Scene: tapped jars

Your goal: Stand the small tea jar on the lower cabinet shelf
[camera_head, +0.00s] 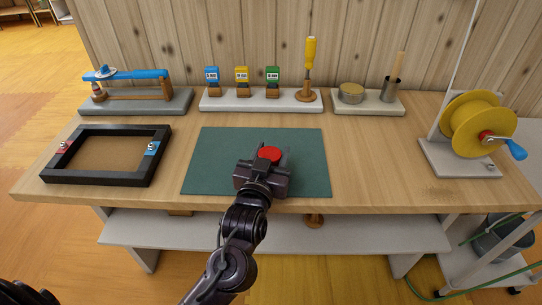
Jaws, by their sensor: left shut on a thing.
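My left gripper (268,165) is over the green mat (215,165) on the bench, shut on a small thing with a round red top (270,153). This may be the tea jar. The fingers hide its sides, and I cannot tell whether its base touches the mat. No cabinet shows clearly. A pale lower shelf (375,236) runs under the bench top, partly hidden by the bench and my arm. My right gripper is not in view.
A black frame (95,182) lies left of the mat. Along the back stand a blue-armed device (130,78), a rack with coloured tags and a yellow-handled tool (310,52), and a tray with tins (368,103). A yellow reel (478,125) is at right. The bench right of the mat is clear.

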